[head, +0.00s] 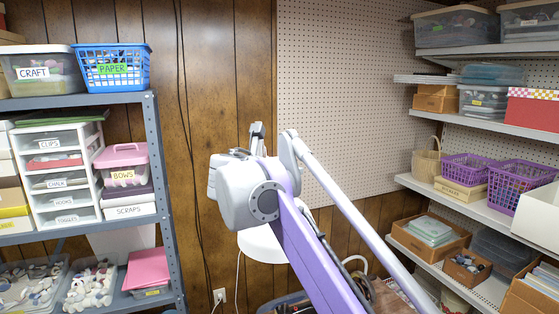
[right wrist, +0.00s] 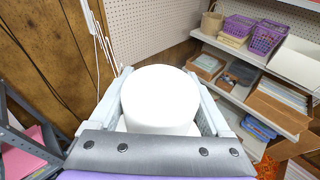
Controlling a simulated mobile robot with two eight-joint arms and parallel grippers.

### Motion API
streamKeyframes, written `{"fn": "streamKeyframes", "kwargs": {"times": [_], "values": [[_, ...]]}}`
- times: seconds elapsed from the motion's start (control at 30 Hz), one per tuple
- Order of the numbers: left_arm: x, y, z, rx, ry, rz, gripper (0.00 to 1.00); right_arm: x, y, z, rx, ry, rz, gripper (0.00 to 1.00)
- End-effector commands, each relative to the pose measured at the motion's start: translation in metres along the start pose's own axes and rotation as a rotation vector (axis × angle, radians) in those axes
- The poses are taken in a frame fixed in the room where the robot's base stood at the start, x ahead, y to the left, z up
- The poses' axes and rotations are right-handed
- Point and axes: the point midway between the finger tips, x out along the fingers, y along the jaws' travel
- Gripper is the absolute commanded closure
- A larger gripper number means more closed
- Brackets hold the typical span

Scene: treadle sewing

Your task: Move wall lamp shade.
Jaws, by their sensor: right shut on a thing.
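The white lamp shade (right wrist: 160,98) sits between the two pale fingers of my right gripper (right wrist: 158,76) in the right wrist view. The fingers are shut on it, one along each side. In the head view the shade (head: 262,245) shows partly below and behind my purple and grey arm, which hides its upper part and the gripper. A white jointed piece, probably the lamp's arm (head: 257,138), stands just above my arm against the wood wall. My left gripper is not in view.
A shelf unit (head: 157,165) with labelled bins stands at left. Wall shelves (head: 462,205) with purple baskets (head: 515,180) and boxes are at right. A pegboard (head: 345,90) covers the wall behind. Thin cords hang near an outlet (head: 219,296).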

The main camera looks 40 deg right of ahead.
Motion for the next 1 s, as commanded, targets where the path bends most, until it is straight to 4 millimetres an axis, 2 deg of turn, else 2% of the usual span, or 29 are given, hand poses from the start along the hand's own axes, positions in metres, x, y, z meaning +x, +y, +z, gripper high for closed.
{"fn": "streamKeyframes", "kwargs": {"times": [0.23, 0.27, 0.33, 0.67, 0.77, 1.0], "values": [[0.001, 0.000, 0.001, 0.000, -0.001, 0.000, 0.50, 0.000, 0.000, -0.001, -0.003, -0.002, 0.002, 1.00], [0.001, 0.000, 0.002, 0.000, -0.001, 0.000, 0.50, 0.000, 0.000, -0.001, -0.003, -0.002, 0.002, 0.13], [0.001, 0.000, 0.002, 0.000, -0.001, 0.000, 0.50, 0.000, 0.000, -0.001, -0.003, -0.002, 0.002, 0.01], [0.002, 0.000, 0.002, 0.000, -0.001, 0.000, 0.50, -0.006, 0.001, -0.001, -0.004, -0.002, 0.002, 0.00], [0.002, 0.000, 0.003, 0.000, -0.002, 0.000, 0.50, -0.019, 0.001, -0.001, -0.005, -0.002, 0.005, 0.00], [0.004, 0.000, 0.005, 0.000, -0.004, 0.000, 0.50, -0.068, 0.001, -0.002, -0.005, -0.001, 0.007, 0.00]]}}
